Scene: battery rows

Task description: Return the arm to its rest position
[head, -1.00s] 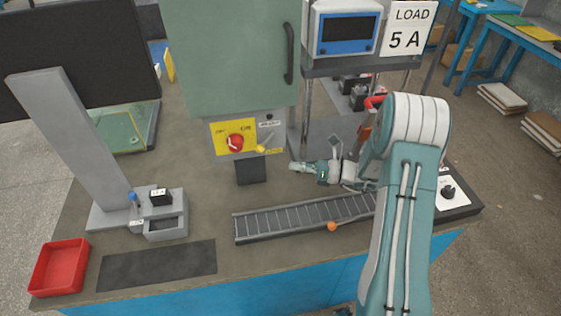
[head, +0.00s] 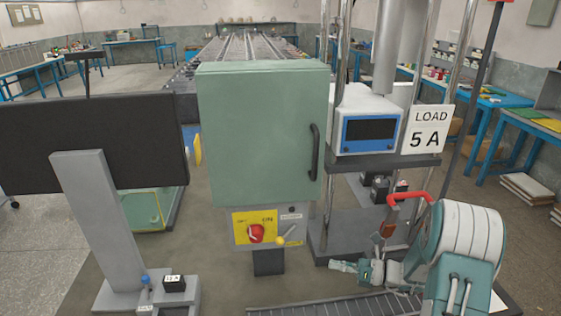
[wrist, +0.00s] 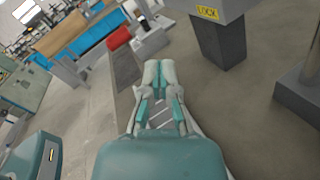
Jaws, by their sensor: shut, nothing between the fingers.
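My gripper (head: 345,267) is at the lower right of the head view, in front of the load stand and to the right of the green cabinet's switch box. Its fingers point left. In the wrist view my gripper (wrist: 159,72) shows with its two fingers together and nothing between them. It hangs above the bench and the conveyor, touching nothing that I can see. My teal and white arm is bent at the right of the head view, and its lower part is cut off by the frame.
A green cabinet (head: 262,130) stands mid-bench, with a red switch (head: 256,233) below it. A load unit (head: 368,130) sits on a stand at right. The roller conveyor (head: 340,307) lies below my gripper. A monitor (head: 100,145) stands left. A red tray (wrist: 118,38) shows in the wrist view.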

